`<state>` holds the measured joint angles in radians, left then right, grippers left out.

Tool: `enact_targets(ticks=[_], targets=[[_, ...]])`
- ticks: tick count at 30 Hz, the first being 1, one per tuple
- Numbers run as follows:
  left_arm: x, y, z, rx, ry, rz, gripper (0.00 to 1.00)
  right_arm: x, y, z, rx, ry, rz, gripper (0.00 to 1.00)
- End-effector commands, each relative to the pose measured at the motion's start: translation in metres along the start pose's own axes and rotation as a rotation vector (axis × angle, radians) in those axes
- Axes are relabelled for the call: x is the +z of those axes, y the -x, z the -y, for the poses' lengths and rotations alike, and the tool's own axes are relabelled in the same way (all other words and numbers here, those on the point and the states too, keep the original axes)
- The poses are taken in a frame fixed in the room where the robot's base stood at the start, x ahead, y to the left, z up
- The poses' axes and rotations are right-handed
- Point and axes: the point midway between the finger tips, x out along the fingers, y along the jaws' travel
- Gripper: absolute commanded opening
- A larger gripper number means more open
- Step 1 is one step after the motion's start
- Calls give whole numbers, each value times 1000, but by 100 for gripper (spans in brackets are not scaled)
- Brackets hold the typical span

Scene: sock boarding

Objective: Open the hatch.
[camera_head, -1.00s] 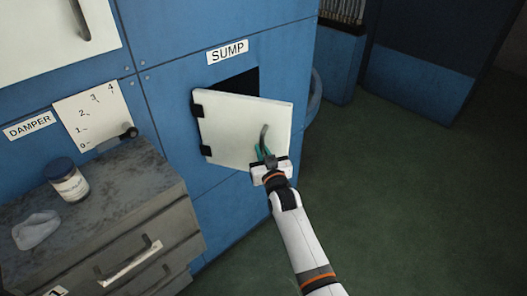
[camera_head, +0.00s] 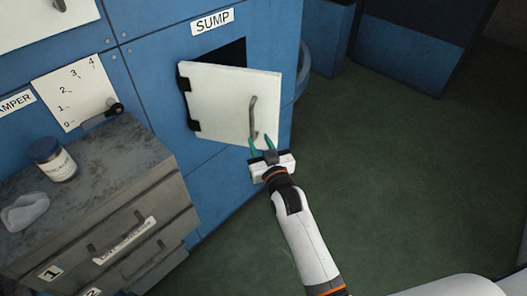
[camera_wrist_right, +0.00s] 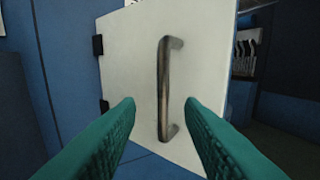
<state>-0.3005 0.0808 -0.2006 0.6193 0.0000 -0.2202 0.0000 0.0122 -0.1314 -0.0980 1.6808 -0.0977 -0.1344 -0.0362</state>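The white hatch (camera_head: 222,100) under the SUMP label stands partly open on black hinges at its left edge. A dark opening (camera_head: 232,52) shows above and behind it. Its grey bar handle (camera_head: 252,118) is upright near the free edge. My right gripper (camera_head: 262,142) is at the lower end of the handle. In the right wrist view the green fingers (camera_wrist_right: 163,112) are spread wide, with the handle (camera_wrist_right: 164,90) seen between and beyond them, not gripped. My left gripper is not in view.
A grey drawer cabinet (camera_head: 95,190) stands at the left with a jar (camera_head: 55,160) and a pale crumpled item (camera_head: 25,211) on top. A damper lever (camera_head: 103,115) sits above it. The green floor (camera_head: 400,170) at the right is clear.

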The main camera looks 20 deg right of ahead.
Motion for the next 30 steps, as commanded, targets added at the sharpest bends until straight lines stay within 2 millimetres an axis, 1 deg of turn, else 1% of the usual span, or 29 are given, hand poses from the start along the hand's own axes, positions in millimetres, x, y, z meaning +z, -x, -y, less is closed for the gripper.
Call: enact_targets(ticks=[1,3,6,9,16,17,18,20,21,23,24,26,27,29,30], targets=[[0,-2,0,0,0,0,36,-2,9,0,0,0,-1,35],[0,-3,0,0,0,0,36,-1,18,0,1,1,0,35],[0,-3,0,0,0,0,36,0,26,-1,1,1,1,35],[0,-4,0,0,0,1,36,0,30,-1,2,1,1,35],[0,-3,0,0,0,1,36,1,30,-1,1,0,1,35],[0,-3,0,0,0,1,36,0,30,-1,1,0,1,31],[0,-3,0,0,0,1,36,-1,30,-1,2,1,-2,25],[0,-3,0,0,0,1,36,-12,31,-2,6,2,-24,15],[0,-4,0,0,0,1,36,-27,33,-4,12,3,-55,8],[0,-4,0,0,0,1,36,-62,38,-7,24,7,-126,0],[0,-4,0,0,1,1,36,-94,45,-9,34,10,-193,0],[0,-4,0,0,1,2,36,-149,62,-12,51,15,-308,0],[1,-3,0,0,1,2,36,-186,78,-13,61,19,-386,0],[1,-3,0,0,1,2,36,-232,102,-14,74,26,-488,0],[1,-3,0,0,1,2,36,-258,118,-14,80,29,-547,0]])
